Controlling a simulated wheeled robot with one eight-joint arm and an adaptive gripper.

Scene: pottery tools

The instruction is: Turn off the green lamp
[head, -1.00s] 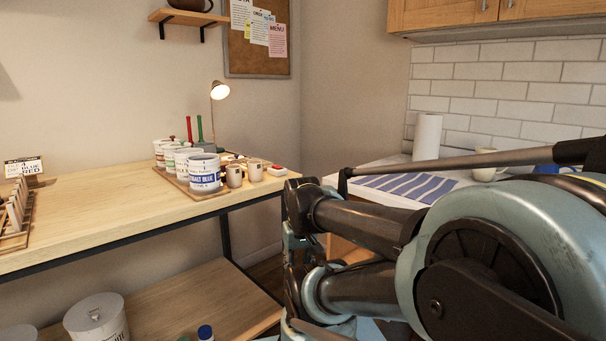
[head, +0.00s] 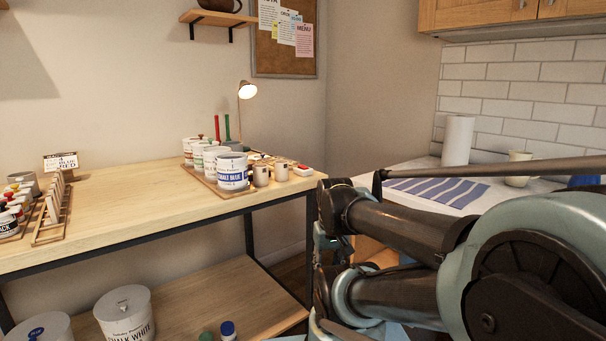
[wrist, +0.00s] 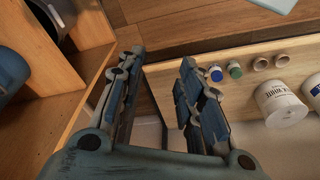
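A small lit lamp (head: 246,90) with a pale head stands at the back of the wooden table, near the wall corner. Its base is mostly hidden behind labelled pots, so I cannot confirm its colour. My gripper (wrist: 160,75) is open in the wrist view, with its two fingers apart and nothing between them. It points down near the wooden floor and the lower shelf, well away from the lamp. In the head view my arm fills the right side.
The wooden table (head: 120,205) holds a tray of pots, including a cobalt blue pot (head: 233,172), and small cups. White tubs (head: 125,312) stand on the lower shelf (head: 215,290). A counter with a striped cloth (head: 440,190) and paper roll (head: 458,140) is at right.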

